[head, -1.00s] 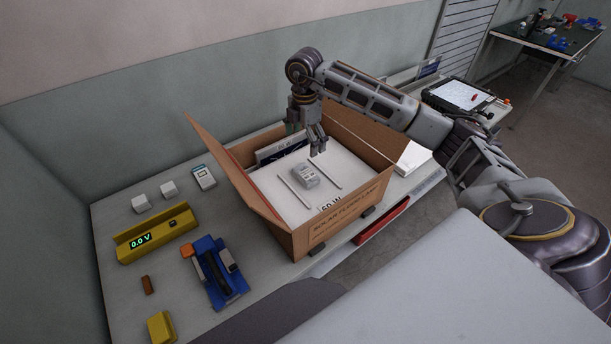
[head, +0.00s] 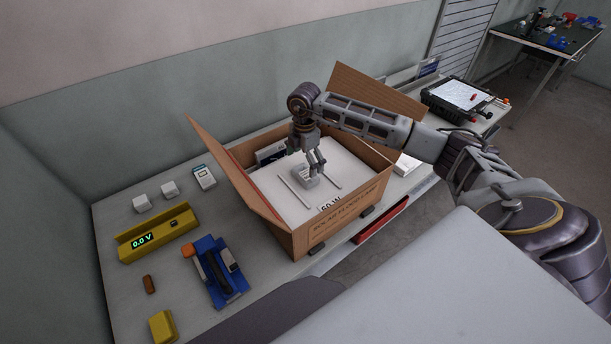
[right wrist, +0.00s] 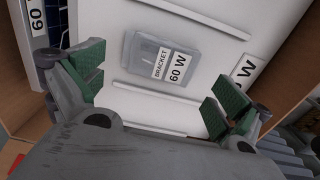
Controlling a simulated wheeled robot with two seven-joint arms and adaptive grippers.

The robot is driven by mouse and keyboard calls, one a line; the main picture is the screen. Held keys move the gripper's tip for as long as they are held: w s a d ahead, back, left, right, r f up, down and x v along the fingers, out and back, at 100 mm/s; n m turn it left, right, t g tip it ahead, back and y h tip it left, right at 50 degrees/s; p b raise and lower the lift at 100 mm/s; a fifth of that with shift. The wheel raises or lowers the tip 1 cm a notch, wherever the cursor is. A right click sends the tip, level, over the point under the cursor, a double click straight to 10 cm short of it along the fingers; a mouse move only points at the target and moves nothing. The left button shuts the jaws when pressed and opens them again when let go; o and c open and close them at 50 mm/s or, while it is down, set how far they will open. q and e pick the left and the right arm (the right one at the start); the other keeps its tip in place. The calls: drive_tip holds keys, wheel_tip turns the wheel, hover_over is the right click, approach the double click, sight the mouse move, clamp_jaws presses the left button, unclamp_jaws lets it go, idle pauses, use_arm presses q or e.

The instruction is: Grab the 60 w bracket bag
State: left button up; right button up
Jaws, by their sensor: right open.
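The 60 W bracket bag (head: 304,177) is a small grey packet lying flat on the white panel inside the open carton. In the right wrist view the bag (right wrist: 161,66) shows a white label reading "BRACKET 60 W". My right gripper (head: 315,172) is over the bag, pointing down into the carton, with its fingers partly covering it in the head view. In the right wrist view the gripper (right wrist: 160,95) has its green-padded fingers wide apart and empty, with the bag beyond them. Whether the fingertips touch the panel is unclear. My left gripper is not in view.
The cardboard carton (head: 342,222) has raised flaps at left and back right. White rods lie on the white panel (head: 297,207) on both sides of the bag. A yellow meter (head: 152,234), a blue tool (head: 219,270) and small white boxes stand left on the bench.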

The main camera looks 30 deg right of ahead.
sight(306, 172)
drive_tip(key=shift+s+f+p, duration=0.15)
drive_tip(key=shift+f+p, duration=0.2)
drive_tip(key=shift+f, duration=0.55)
drive_tip(key=shift+s+f+p, duration=0.15)
drive_tip(key=shift+f+p, duration=0.15)
drive_tip(key=shift+f, duration=1.4)
drive_tip(key=c, duration=1)
drive_tip(key=shift+o, duration=0.2)
drive_tip(key=shift+w+r, duration=0.1)
wheel_tip(306, 172, up, 10)
drive_tip(key=b, duration=0.1)
